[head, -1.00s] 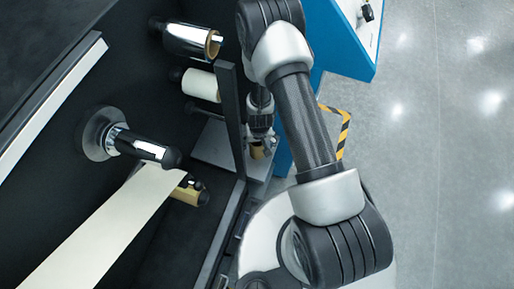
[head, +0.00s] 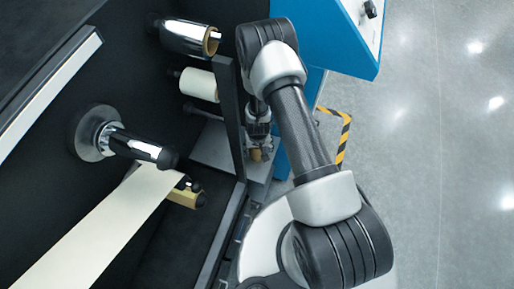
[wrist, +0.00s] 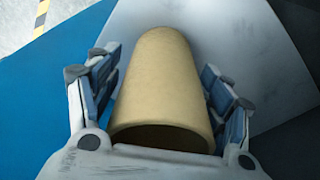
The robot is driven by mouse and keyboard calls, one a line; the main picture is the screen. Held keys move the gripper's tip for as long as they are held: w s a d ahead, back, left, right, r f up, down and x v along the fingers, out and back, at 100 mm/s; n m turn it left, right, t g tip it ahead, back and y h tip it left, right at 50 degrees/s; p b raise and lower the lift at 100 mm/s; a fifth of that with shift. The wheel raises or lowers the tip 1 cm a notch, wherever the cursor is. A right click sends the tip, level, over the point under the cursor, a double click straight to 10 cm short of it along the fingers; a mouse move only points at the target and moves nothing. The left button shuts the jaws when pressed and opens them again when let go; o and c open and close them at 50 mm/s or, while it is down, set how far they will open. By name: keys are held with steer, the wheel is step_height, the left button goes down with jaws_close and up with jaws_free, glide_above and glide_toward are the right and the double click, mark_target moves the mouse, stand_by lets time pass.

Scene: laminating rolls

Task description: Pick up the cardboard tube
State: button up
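The cardboard tube (wrist: 163,85) is a plain tan cylinder with a hollow end facing the wrist camera. In the wrist view it lies between the two fingers of my gripper (wrist: 164,85). A finger stands on each side of it, with narrow gaps showing between pads and tube, so the gripper looks open around it. In the head view the tube (head: 256,155) is a small brown shape just below my gripper (head: 259,142), over a grey surface beside the black machine. Most of the tube is hidden by the gripper in that view.
A black machine panel carries a silver roller with a brown core (head: 211,41), a cream roll (head: 199,84) and a black-tipped spindle (head: 140,147) above a cream web (head: 105,225). A dark upright plate (head: 230,115) stands close left of my gripper. A blue cabinet (head: 325,35) stands right.

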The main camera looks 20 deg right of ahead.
steer(key=c, duration=0.8)
steer(key=shift+r, duration=0.1)
